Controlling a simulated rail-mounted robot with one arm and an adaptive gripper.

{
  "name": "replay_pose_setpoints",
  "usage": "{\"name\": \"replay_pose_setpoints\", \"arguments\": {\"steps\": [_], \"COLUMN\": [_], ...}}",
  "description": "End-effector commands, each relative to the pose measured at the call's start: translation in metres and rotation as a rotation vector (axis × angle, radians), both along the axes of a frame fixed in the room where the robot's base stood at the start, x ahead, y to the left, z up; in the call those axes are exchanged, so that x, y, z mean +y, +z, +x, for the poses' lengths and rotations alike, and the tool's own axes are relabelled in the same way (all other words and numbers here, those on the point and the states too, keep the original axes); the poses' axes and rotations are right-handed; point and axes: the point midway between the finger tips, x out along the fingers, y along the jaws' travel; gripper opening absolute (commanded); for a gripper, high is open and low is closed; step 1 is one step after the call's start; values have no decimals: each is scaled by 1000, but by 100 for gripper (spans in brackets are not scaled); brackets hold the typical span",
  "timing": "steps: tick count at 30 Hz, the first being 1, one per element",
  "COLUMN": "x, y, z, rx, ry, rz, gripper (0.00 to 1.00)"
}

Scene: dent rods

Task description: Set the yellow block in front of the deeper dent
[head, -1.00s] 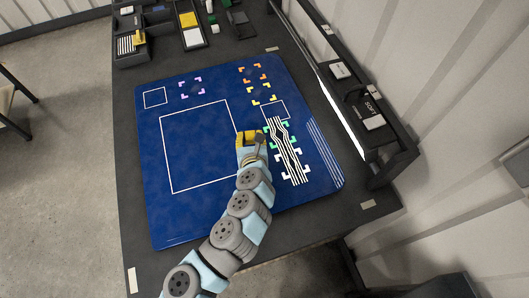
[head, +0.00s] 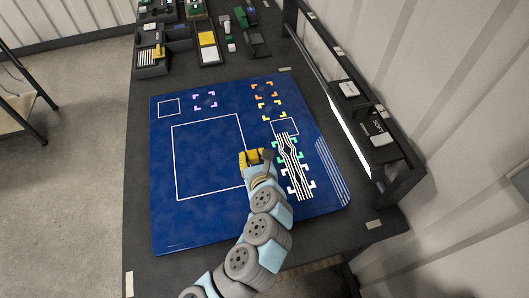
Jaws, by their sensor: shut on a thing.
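The yellow block (head: 248,159) is at the tip of my gripper (head: 257,157), which appears shut on it. Much of the block's shape is hidden or too small to make out. It is just left of the black-and-white striped rods (head: 296,176), over the right edge of the large white rectangle on the blue mat. The rods run roughly up and down the picture and bend in their upper half. I cannot tell which dent is deeper. Whether the block touches the mat is unclear.
Green corner marks (head: 296,142) and white corner marks lie beside the rods. Orange, yellow and purple (head: 204,100) corner marks lie further back on the blue mat (head: 205,220). Trays (head: 150,62) with small parts stand at the back. A dark rack (head: 400,165) borders the right side.

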Motion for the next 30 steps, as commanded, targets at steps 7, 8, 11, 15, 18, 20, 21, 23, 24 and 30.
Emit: {"name": "replay_pose_setpoints", "arguments": {"steps": [7, 8, 11, 15, 18, 20, 21, 23, 24, 30], "x": [-12, -13, -19, -22, -25, -28, -29, -30, -31, -34], "y": [-17, -17, -23, -40, -52, -58, -62, -68, -70, -77], "z": [30, 35, 46, 59, 68, 73, 77, 81, 84, 90], "rx": [1, -1, -1, 2, 2, 1, 2, 2, 0, -2], "ry": [-1, -1, -2, 0, 0, 0, 0, 1, 3, -1], "rz": [-3, -3, -3, -1, -1, -1, -1, -1, -1, -1], "gripper": [5, 5, 5, 5, 5, 5, 5, 5, 5, 5]}}
